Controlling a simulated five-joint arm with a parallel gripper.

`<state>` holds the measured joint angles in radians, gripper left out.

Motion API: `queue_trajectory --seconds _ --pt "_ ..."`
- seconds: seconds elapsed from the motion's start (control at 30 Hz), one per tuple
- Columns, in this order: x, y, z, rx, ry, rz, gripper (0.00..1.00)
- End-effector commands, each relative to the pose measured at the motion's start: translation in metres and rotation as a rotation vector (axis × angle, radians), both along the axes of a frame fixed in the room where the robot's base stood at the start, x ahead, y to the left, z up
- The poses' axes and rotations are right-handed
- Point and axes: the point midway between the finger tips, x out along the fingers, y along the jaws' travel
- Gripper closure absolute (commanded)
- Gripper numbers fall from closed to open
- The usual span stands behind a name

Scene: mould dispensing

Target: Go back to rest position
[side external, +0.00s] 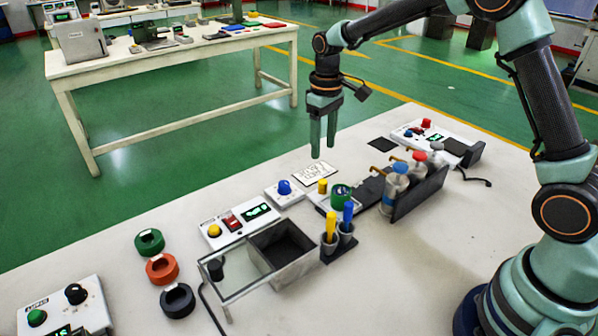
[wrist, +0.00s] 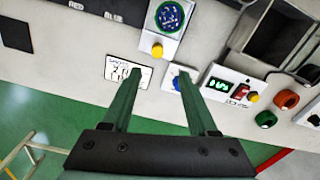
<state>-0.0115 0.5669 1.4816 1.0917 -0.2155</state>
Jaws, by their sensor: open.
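My gripper (side external: 322,150) hangs with its two green fingers pointing down, above the back edge of the white table (side external: 420,235). The fingers are apart with nothing between them. In the wrist view my gripper (wrist: 159,73) also shows open and empty. A white printed card (side external: 315,173) lies on the table near and below the fingertips. A small box with a blue knob (side external: 284,188) sits beside the card. A white unit with a round green-rimmed top (side external: 341,193) and a yellow knob stands nearer the camera.
Dispensing bottles (side external: 396,184) stand in a dark rack to the right. A cup holder with yellow and blue pens (side external: 348,214) stands by an open-topped bin (side external: 284,250). Green, orange and dark rings (side external: 162,268) lie at left. The air around my gripper looks clear.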

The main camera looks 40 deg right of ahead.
Motion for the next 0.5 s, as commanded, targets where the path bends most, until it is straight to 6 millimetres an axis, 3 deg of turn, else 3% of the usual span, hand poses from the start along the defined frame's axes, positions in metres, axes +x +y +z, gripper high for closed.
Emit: queue_trajectory --seconds 0.5 --pt "-0.0032 -0.0001 0.0121 0.000 -0.012 -0.005 0.41"
